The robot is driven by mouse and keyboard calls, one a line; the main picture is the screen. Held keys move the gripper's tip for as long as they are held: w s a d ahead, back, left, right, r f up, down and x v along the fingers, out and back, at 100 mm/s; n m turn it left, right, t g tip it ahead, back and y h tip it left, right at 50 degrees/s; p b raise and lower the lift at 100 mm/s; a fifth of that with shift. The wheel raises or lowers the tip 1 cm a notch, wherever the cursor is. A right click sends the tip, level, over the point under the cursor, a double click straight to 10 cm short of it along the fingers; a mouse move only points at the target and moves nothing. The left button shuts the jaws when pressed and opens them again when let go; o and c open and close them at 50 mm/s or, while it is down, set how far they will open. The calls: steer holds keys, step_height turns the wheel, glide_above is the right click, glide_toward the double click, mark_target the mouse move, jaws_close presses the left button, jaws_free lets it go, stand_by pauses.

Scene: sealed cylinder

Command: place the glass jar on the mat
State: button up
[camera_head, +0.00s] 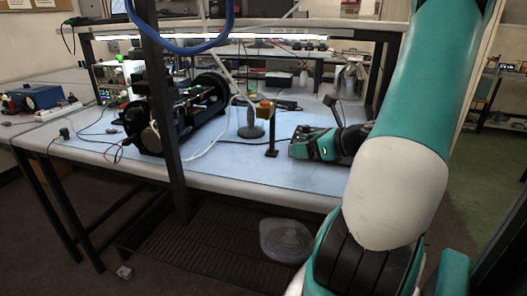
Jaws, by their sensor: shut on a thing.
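My gripper (301,147) is low over the right part of the bench top, with its dark jaws pointing left. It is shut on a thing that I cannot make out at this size. I cannot pick out the glass jar with certainty. A pale blue mat-like surface (228,168) covers much of the bench top. I cannot tell whether this is the task's mat. My large teal and white arm hides the right end of the bench.
A large black machine (185,112) fills the bench's left part. A dark upright post (167,120) crosses the front. A clear round container (286,240) is below the bench.

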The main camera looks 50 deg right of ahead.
steer(key=shift+w+r+p+x, duration=0.1)
steer(key=shift+r+p+x, duration=0.2)
steer(key=shift+x, duration=2)
steer(key=shift+w+r+p+x, duration=0.15)
steer(key=shift+r+x, duration=0.15)
steer(key=shift+x, duration=2.05)
steer(key=shift+w+r+p+x, duration=0.1)
steer(key=shift+r+p+x, duration=0.2)
steer(key=shift+x, duration=2)
steer(key=shift+d, duration=0.15)
steer(key=shift+f, duration=0.15)
steer(key=o, duration=0.8)
